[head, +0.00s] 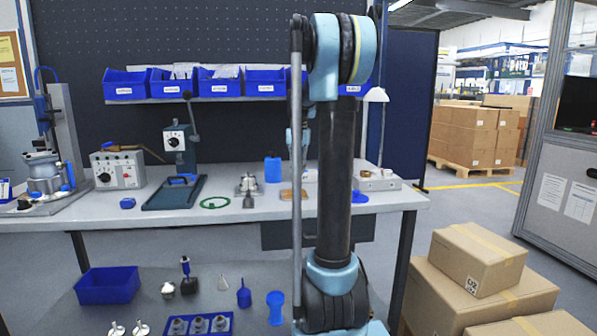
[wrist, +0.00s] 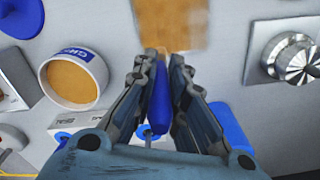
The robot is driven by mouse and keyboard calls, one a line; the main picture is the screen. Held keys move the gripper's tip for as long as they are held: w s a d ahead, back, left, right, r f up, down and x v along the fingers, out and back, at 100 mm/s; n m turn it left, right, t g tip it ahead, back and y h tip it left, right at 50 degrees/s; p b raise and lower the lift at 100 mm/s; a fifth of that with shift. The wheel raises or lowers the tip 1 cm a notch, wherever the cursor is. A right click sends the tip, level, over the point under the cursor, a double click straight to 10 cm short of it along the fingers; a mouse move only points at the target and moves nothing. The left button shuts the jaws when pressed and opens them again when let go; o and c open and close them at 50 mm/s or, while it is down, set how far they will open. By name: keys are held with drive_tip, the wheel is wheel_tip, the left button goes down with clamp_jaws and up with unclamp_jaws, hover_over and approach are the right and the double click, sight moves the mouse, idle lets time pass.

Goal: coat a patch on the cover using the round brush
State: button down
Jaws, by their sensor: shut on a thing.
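My gripper (wrist: 161,60) is shut on the blue handle of the round brush (wrist: 159,102) in the wrist view. A grey plate with a round silver boss (wrist: 299,60), possibly the cover, is at the right, apart from the brush. A white tub (wrist: 75,80) of tan paste stands at the left. In the head view my arm hides my gripper and the brush.
The grey workbench (head: 100,217) carries a press (head: 182,150), a control box (head: 118,170), a green ring (head: 214,202) and a blue bottle (head: 272,169). Blue bins (head: 219,82) hang behind. Cardboard boxes (head: 475,260) stand at the right. Bare benchtop shows at its front left.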

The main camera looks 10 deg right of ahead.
drive_tip(key=shift+a, duration=0.6)
drive_tip(key=shift+s+a, duration=0.15)
drive_tip(key=shift+s, duration=2.85)
drive_tip(key=shift+a, duration=0.6)
drive_tip(key=shift+w+d, duration=0.15)
drive_tip(key=shift+w, duration=2.9)
drive_tip(key=shift+a, duration=0.65)
drive_tip(key=shift+s+a, duration=0.15)
drive_tip(key=shift+s, duration=2.85)
drive_tip(key=shift+a, duration=0.6)
drive_tip(key=shift+w+d, duration=0.2)
drive_tip(key=shift+w, duration=2.85)
